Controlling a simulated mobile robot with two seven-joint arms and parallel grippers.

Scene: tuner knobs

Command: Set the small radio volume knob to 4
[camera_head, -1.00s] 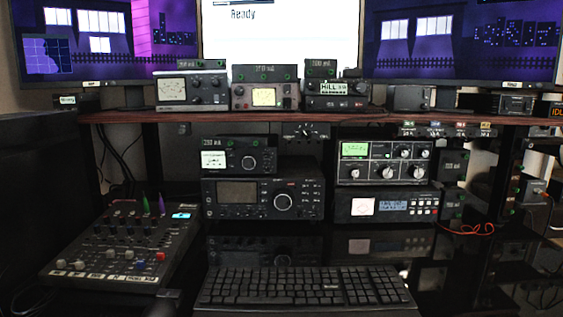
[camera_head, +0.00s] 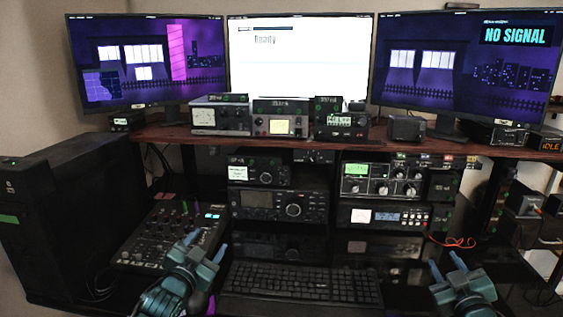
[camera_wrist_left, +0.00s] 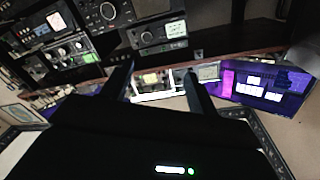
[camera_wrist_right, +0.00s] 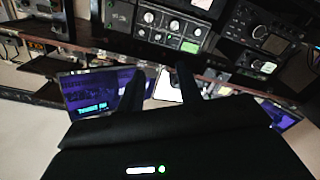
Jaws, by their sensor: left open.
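The small radio (camera_head: 250,174) is a dark box with a lit white meter on the shelf under the desk top, on top of a larger radio (camera_head: 278,205). Its round knob (camera_head: 266,178) is right of the meter; its setting is too small to read. The small radio also shows upside down in the left wrist view (camera_wrist_left: 158,34) and the right wrist view (camera_wrist_right: 258,63). My left gripper (camera_head: 205,246) is open and empty, left of the keyboard and well short of the radio. My right gripper (camera_head: 446,264) is open and empty, right of the keyboard.
A keyboard (camera_head: 300,283) lies in front of the radios. A mixer (camera_head: 160,245) with upright coloured plugs is beside my left gripper. A tuner (camera_head: 385,182) and a display unit (camera_head: 382,216) stand right of the radios. A wooden shelf edge (camera_head: 215,137) runs above.

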